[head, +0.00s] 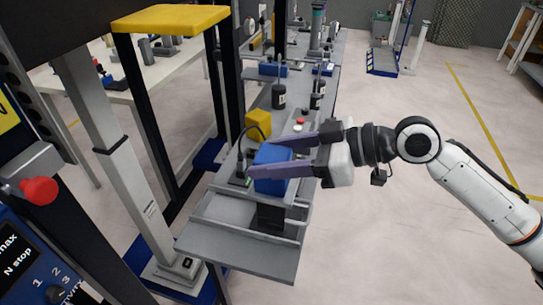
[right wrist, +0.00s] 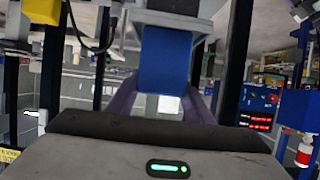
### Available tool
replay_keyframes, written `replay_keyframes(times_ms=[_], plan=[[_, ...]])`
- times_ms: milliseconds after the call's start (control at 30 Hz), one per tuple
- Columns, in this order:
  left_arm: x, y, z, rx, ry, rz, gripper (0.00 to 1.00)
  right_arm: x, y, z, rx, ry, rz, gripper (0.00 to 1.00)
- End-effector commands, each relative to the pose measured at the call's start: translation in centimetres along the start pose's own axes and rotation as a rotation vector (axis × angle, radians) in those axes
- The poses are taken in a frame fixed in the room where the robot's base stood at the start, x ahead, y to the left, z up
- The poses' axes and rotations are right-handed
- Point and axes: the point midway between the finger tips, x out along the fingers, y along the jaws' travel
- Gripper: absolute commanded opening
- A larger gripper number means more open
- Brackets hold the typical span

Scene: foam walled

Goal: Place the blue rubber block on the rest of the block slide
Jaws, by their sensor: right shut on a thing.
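The blue rubber block (head: 273,167) is between the purple fingers of my right gripper (head: 260,158), which is shut on it. The block also shows in the right wrist view (right wrist: 165,60), between the fingers (right wrist: 164,90). In the head view the block appears over a dark block-like part of the grey block slide (head: 222,208), near the end of the long bench. The fingers and block hide what lies directly under it, so I cannot tell whether it touches the rest. My left gripper is not in view.
A yellow block (head: 259,123) with a black cable stands just behind the blue block. Dark cylinders (head: 279,96) and a blue box (head: 273,69) stand farther along the bench. A yellow-topped frame (head: 172,18) rises at left.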

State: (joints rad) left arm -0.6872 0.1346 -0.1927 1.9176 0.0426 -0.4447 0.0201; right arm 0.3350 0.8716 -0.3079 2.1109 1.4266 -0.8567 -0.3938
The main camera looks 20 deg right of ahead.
Motion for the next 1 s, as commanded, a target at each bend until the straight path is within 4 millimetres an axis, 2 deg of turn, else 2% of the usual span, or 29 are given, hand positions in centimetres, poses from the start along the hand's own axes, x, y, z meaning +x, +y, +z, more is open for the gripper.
replay_keyframes(times_ms=[267,300,400,767,867,1000], plan=[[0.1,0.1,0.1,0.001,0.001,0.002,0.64,0.1,0.0,0.1,-0.002,0.003,0.001,0.17],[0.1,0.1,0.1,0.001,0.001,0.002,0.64,0.1,0.0,0.2,-0.001,0.001,0.001,0.5],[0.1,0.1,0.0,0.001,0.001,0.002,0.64,0.1,0.0,0.1,-0.001,0.001,0.0,0.65],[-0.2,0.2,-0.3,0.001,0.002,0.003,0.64,-0.2,0.0,-0.4,-0.002,0.002,0.001,0.65],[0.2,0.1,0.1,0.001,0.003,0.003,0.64,-1.2,0.1,0.1,-0.001,-0.001,0.004,0.65],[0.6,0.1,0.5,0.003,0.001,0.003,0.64,-3.9,0.1,0.3,-0.002,-0.005,0.005,0.65]])
